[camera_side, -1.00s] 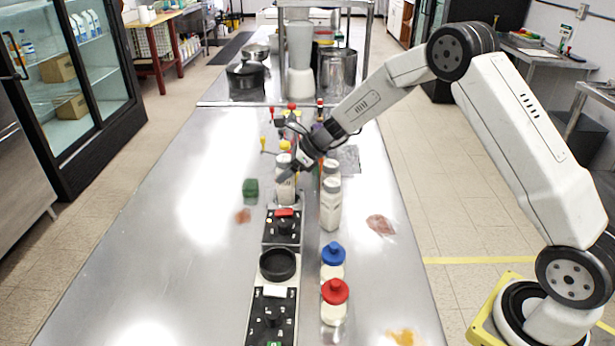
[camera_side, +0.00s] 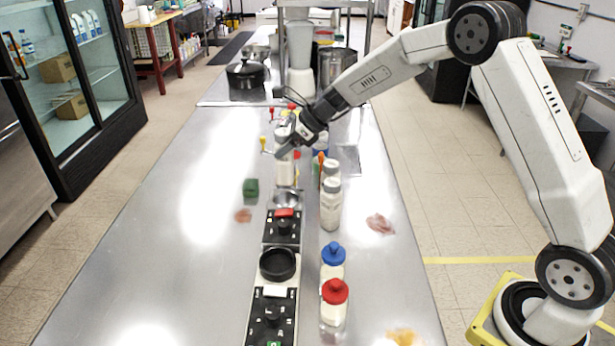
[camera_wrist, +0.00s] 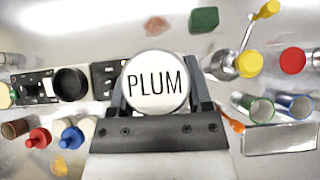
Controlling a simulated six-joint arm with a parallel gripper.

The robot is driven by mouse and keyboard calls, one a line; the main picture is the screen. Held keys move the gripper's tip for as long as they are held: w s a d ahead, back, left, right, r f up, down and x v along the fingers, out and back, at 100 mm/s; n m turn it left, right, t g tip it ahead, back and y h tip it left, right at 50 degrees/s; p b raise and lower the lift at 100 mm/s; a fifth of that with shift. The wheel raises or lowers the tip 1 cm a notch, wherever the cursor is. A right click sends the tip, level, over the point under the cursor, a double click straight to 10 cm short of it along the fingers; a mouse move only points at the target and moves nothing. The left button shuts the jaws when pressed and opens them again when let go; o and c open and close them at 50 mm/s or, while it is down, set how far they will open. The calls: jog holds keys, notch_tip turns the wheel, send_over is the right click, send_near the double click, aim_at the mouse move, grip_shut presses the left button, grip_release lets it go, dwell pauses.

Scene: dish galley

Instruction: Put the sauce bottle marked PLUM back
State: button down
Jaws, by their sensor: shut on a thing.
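The sauce bottle marked PLUM shows its round white lid (camera_wrist: 155,88) with the black word upright in the wrist view. In the side view the pale bottle (camera_side: 285,172) hangs upright below my gripper (camera_side: 290,146). My gripper is shut on it, with a finger on either side of the lid in the wrist view. Below the bottle in the side view is a round steel well (camera_side: 287,199) in the central row, and the bottle's base is above it. The bottle's side label is too small to read.
A black-lidded station (camera_side: 283,227) and a black ring (camera_side: 278,264) lie in front. White bottles (camera_side: 331,208), a blue-capped bottle (camera_side: 333,254) and a red-capped bottle (camera_side: 335,292) stand to the right. A green block (camera_side: 251,187) lies left.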

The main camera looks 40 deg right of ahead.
aim_at(278, 133)
jog(key=shift+r, duration=0.5)
jog(key=r, duration=0.2)
jog(key=s+r, duration=0.1)
jog(key=r, duration=0.1)
jog(key=shift+r, duration=0.15)
jog(key=shift+s, duration=8.15)
jog(key=shift+w+a+f, duration=0.1)
jog(key=shift+a+f, duration=0.1)
jog(key=shift+f, duration=2.8)
jog(key=shift+w+a+f, duration=0.1)
jog(key=shift+a+f, duration=0.05)
jog(key=shift+f, duration=2.85)
jog(key=shift+f, duration=0.1)
jog(key=shift+f, duration=1.7)
jog(key=shift+f, duration=0.15)
